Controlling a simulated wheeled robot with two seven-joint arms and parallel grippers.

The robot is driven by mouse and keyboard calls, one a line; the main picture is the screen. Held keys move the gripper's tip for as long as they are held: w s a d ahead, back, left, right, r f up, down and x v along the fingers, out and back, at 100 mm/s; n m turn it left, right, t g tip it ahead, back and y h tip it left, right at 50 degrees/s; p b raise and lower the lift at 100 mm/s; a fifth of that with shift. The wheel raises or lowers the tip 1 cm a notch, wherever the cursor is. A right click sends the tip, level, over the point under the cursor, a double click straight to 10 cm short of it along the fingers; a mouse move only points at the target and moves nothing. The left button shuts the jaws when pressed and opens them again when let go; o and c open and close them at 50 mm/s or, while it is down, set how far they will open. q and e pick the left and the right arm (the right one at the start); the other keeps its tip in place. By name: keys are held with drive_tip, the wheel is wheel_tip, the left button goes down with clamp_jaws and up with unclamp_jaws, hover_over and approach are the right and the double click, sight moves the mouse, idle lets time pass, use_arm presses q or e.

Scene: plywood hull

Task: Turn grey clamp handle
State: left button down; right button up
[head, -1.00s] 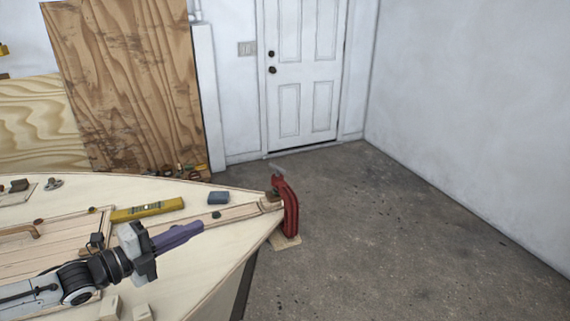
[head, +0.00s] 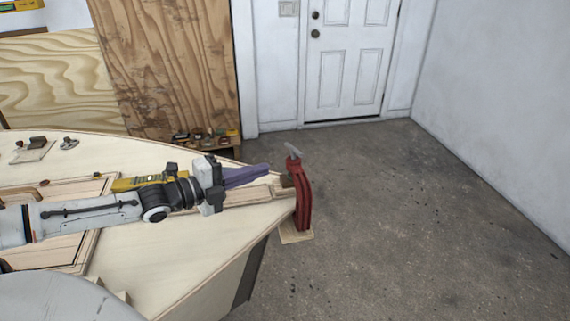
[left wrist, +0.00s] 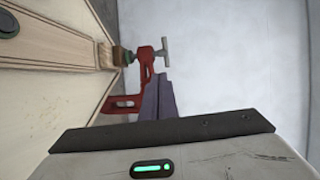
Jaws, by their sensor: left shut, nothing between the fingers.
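A red C-clamp (head: 303,198) sits on the pointed bow tip of the plywood hull (head: 170,255). Its grey handle (head: 293,149) sticks up at the top of the clamp. In the left wrist view the red clamp (left wrist: 144,73) stands just past my fingers, and its grey T-shaped handle (left wrist: 163,53) shows against the pale wall. My left gripper (head: 268,168) has purple fingers, shut and empty, pointing right toward the clamp, a short gap from it. The fingers also show in the left wrist view (left wrist: 158,80), overlapping the clamp's lower part. My right gripper is not in view.
A yellow level (head: 135,183) lies on the deck behind my left arm. Small items (head: 205,138) sit beyond the deck's far edge by the plywood sheets (head: 165,70). A wood pad (head: 296,236) is below the clamp. The floor (head: 400,220) to the right is clear.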

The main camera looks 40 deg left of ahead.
use_arm(q)
drive_tip(key=b, duration=0.2)
approach(294, 151)
drive_tip(key=w+d+f, duration=0.2)
drive_tip(key=shift+w+d+r, duration=0.1)
drive_tip(key=shift+w+d, duration=0.1)
drive_tip(key=shift+w, duration=0.35)
drive_tip(key=shift+w+d+r, duration=0.15)
drive_tip(key=shift+w+d, duration=0.05)
drive_tip(key=shift+w, duration=0.35)
drive_tip(key=shift+w+d+r, duration=0.1)
drive_tip(key=shift+w+d, duration=0.1)
drive_tip(key=shift+w, duration=0.35)
drive_tip(key=shift+d, duration=0.1)
